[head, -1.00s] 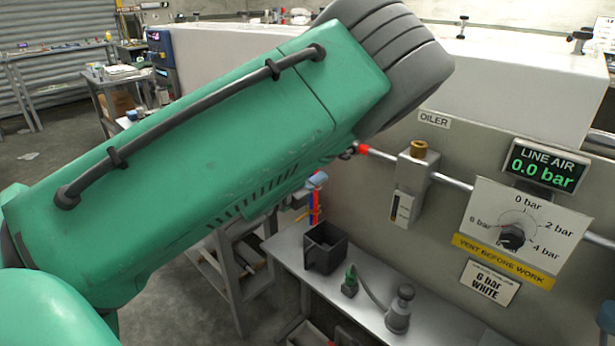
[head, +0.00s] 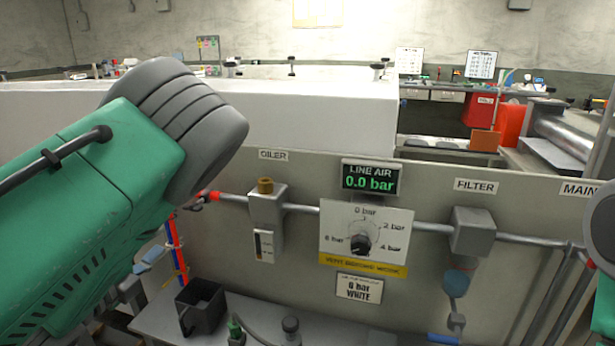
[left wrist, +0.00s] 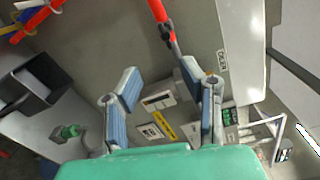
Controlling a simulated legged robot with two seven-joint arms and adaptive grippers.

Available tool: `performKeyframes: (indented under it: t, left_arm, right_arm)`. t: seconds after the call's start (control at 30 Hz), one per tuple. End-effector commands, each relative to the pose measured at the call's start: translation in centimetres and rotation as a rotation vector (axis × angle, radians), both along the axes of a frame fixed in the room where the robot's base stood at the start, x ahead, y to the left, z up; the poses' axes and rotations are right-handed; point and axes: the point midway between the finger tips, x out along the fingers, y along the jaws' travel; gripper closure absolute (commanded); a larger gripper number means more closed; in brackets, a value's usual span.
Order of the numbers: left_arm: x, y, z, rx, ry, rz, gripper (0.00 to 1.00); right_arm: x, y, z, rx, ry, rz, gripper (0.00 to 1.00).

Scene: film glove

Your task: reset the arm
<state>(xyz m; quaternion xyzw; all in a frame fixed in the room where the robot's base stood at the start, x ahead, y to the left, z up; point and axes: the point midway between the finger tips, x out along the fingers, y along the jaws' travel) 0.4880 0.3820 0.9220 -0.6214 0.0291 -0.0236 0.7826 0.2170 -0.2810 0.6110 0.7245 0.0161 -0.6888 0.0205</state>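My left arm, green with a grey ribbed cap, crosses the left of the head view in front of the air-line panel (head: 300,210). My left gripper (left wrist: 166,95) shows clearly in the left wrist view: its two blue-padded fingers stand apart with nothing between them. In the head view only small grey-blue parts of it show below the arm; the rest is hidden. A green and grey part of my right arm shows at the right edge of the head view, but no right fingers are seen.
The panel carries an oiler (head: 266,207), a dial plate (head: 340,228), a display (head: 370,178) reading 0.0 bar and a filter (head: 472,230). A black open bin (head: 200,306) stands on the bench (head: 155,322) below. A red-ended hose fitting (left wrist: 158,12) is near the left fingers.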

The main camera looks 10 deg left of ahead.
Motion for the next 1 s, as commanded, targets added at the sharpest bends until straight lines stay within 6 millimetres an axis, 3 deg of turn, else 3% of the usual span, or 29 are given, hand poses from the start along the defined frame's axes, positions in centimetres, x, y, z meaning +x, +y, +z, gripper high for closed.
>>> performKeyframes:
  t: [0.07,0.13,0.27,0.4,0.53,0.6,0.73,0.83,1.0]
  left_arm:
    - [-0.3,0.3,-1.5,-0.051,0.045,0.027,0.64]
    - [-0.8,0.6,-4.2,-0.149,0.128,0.081,0.64]
    - [-3.8,1.0,-12.2,-0.443,0.367,0.268,0.64]
    - [-9.8,-0.6,-21.1,-0.789,0.644,0.551,0.64]
    - [-16.6,-3.7,-26.9,-1.053,0.864,0.848,0.64]
    - [-20.0,-5.5,-28.8,-1.156,0.955,1.0,0.64]
    - [-24.7,-8.4,-30.6,-1.27,1.072,1.225,0.64]
    - [-26.7,-9.7,-31.0,-1.31,1.116,1.324,0.64]
    - [-27.4,-10.1,-31.1,-1.324,1.132,1.366,0.64]
  right_arm:
    - [0.0,0.0,0.0,0.0,0.0,0.0,0.6]
    - [0.0,0.0,0.0,0.0,0.001,0.0,0.6]
    - [0.0,0.0,0.0,0.0,0.001,0.0,0.6]
    - [0.0,0.0,0.0,0.0,0.001,0.0,0.6]
    - [0.0,0.0,0.0,0.0,0.001,0.0,0.6]
    - [0.0,0.0,0.0,0.0,0.001,0.0,0.6]
    - [0.0,0.0,0.0,0.0,0.001,0.0,0.6]
    - [0.0,0.0,0.0,0.0,0.001,0.0,0.6]
    - [0.0,0.0,0.0,0.0,0.001,0.0,0.6]
